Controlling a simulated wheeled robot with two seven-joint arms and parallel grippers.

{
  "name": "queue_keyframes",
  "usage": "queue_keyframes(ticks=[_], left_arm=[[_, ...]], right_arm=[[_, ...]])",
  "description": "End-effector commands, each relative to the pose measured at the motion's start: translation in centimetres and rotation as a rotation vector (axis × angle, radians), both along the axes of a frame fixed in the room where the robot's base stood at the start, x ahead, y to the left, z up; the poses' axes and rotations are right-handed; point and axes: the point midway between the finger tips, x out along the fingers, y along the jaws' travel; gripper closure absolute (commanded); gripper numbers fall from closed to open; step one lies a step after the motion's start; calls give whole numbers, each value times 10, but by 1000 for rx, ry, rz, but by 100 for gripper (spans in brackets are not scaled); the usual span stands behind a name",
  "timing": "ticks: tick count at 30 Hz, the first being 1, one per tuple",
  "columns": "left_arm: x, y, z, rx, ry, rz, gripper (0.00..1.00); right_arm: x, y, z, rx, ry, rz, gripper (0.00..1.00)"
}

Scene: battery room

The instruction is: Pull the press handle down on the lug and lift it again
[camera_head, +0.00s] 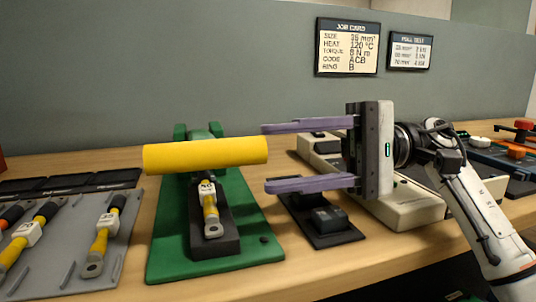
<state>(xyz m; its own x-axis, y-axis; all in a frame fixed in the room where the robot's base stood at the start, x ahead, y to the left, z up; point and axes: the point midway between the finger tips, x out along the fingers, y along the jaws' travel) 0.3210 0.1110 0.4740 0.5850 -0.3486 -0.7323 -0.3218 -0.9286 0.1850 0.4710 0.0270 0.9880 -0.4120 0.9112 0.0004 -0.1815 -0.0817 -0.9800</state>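The press has a green base (165,250) on the bench. Its thick yellow handle (205,155) lies crosswise above the base. A lug (212,226) sits on the press's dark block, below and in front of the handle, with a yellow and white tool-like piece (208,195) behind it. My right gripper (264,157) is open, with its purple fingers pointing left. Its fingertips are at the handle's right end, one above and one below its height in the picture. I cannot tell whether they touch it. My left gripper is not in view.
A black fixture (328,222) and a cream device (405,205) stand right of the press. A job card (347,47) hangs on the back wall. Orange and blue items lie far right.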

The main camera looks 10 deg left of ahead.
Motion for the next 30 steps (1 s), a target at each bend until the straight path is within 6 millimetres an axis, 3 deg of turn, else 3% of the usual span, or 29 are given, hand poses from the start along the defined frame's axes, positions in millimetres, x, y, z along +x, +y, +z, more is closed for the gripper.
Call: queue_keyframes(ticks=[10,30], left_arm=[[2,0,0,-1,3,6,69],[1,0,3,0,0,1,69]], right_arm=[[2,-4,-1,-2,0,-2,55],[21,-46,0,0,1,-2,55]])
